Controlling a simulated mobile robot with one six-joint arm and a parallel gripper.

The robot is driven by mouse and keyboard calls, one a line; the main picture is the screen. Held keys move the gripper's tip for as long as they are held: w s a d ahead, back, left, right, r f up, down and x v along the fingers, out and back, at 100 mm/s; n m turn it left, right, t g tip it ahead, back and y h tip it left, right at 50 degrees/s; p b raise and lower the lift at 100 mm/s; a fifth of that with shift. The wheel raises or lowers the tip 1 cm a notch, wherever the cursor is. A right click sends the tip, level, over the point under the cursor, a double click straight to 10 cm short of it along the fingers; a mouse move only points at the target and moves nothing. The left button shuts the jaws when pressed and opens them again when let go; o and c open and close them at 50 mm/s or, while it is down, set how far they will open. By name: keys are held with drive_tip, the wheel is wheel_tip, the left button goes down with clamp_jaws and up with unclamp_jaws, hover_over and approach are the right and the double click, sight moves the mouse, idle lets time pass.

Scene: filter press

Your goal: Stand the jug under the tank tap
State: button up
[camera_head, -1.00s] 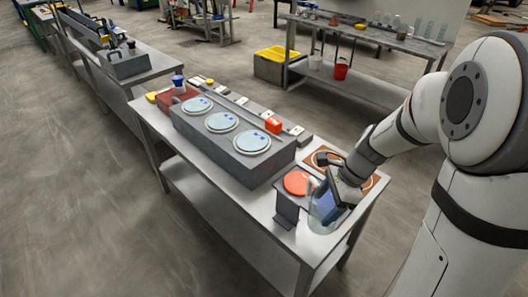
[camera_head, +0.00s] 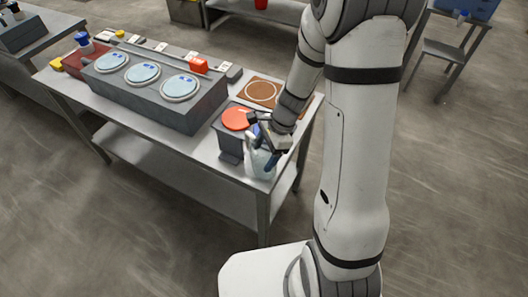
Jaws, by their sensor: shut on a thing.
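The jug (camera_head: 258,164) is clear and pale, at the near right corner of the steel table. My gripper (camera_head: 264,142) is shut on its upper part, coming down from the upper right. The jug looks upright; I cannot tell whether its base touches the table top. A blue tank (camera_head: 478,9) is cut off by the top right edge of the picture. A small tap (camera_head: 461,17) shows at its front, above a grey stand (camera_head: 448,52).
The table (camera_head: 205,148) also carries a grey block with three round dishes (camera_head: 143,74), a red disc on a dark stand (camera_head: 236,118) and a brown board (camera_head: 262,92). Open concrete floor (camera_head: 455,170) lies between the table and the tank stand.

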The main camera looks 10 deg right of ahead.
drive_tip(key=shift+f, duration=0.15)
drive_tip(key=o, duration=1)
